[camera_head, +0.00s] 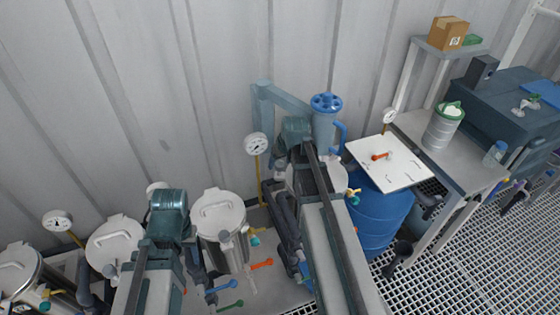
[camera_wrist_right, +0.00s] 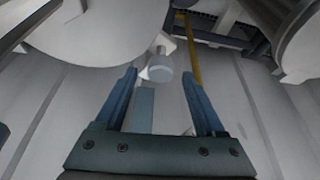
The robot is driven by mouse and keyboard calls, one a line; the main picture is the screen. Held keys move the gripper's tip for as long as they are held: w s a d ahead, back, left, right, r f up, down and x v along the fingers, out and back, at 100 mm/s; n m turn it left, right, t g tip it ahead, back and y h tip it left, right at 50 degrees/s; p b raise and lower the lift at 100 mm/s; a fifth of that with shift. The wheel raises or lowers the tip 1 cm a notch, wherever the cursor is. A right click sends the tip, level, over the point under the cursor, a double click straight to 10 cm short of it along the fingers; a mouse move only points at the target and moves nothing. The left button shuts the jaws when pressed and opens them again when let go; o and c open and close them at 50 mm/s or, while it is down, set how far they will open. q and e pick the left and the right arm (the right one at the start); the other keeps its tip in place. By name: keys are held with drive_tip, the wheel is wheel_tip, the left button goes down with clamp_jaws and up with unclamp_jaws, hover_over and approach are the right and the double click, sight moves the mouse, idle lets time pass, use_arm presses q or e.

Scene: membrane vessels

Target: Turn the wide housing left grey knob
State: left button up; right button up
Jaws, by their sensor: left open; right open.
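A round pale grey knob (camera_wrist_right: 160,70) shows in the right wrist view under a broad pale vessel. My right gripper (camera_wrist_right: 158,75) is open, and its two blue fingers reach toward the knob, one on each side in the picture. I cannot tell whether the knob is between them or beyond them. In the head view my right gripper (camera_head: 295,132) is by the upper vessel near the blue-topped filter, its fingertips hidden. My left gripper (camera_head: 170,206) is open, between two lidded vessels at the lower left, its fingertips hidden. I cannot tell which housing is the wide one.
Lidded vessels (camera_head: 218,205) stand along the wall with gauges (camera_head: 257,144) and coloured valve handles (camera_head: 262,264). A blue barrel (camera_head: 378,225) stands below a white board (camera_head: 390,163). A grey bench (camera_head: 428,130) is at the right. The grating floor is clear at the lower right.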

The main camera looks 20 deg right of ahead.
drive_tip(key=p+v, duration=1.1)
drive_tip(key=v, duration=0.1)
drive_tip(key=shift+s+r, duration=0.15)
drive_tip(key=shift+r, duration=0.1)
